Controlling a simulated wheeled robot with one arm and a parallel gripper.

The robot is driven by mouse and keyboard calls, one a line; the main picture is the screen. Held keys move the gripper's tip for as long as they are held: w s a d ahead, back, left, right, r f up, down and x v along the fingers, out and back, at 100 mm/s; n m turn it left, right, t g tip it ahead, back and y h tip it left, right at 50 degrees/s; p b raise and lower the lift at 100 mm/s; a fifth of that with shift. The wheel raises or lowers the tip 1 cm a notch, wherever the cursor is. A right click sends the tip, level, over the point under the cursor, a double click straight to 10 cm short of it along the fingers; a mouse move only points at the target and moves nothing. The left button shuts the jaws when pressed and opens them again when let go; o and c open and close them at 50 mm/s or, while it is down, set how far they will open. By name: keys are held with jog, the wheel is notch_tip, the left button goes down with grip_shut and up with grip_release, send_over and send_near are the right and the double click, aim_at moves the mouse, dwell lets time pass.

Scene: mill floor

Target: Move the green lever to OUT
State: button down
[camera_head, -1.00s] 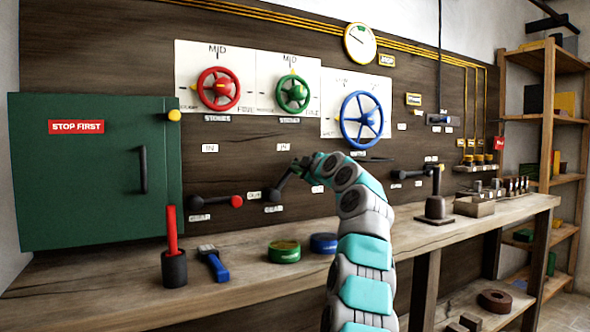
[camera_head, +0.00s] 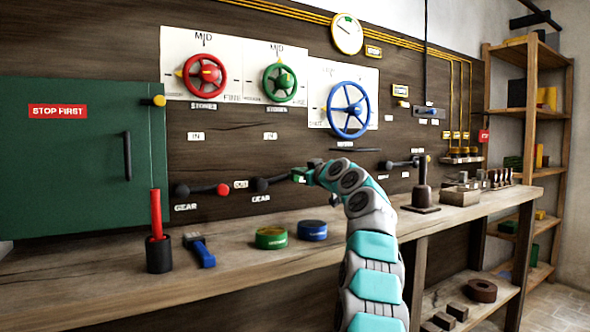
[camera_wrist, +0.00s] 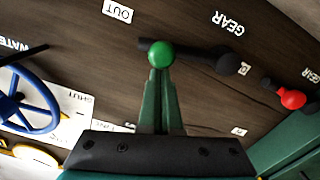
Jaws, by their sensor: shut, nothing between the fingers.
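In the wrist view the lever's green knob (camera_wrist: 160,54) is right at the tips of my gripper (camera_wrist: 160,74). The fingers are shut with nothing between them; they look touching or very close to the knob. The OUT plate (camera_wrist: 117,11) is beyond the knob, up and left in the wrist view.
A red-knobbed lever (camera_head: 222,189) is just left of the green one. Red (camera_head: 205,76), green (camera_head: 279,83) and blue (camera_head: 348,110) wheels are above. A green tin (camera_head: 271,238), blue tin (camera_head: 312,230) and brush (camera_head: 199,250) stand on the bench below.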

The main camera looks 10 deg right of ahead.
jog(key=shift+w+d+f+m+b, duration=0.15)
jog(key=shift+f+m+b, duration=0.1)
jog(key=shift+f+m, duration=0.3)
jog(key=shift+s+d+f+m+b, duration=0.1)
jog(key=shift+d+f+m+b, duration=0.1)
jog(key=shift+f+m, duration=0.3)
jog(key=shift+r, duration=0.1)
jog(key=s+d+r+b, duration=0.2)
jog(key=s+r+b, duration=0.2)
jog(key=s, duration=0.6)
jog(key=shift+s+d, duration=0.25)
jog(key=shift+d, duration=0.1)
dwell(0.5)
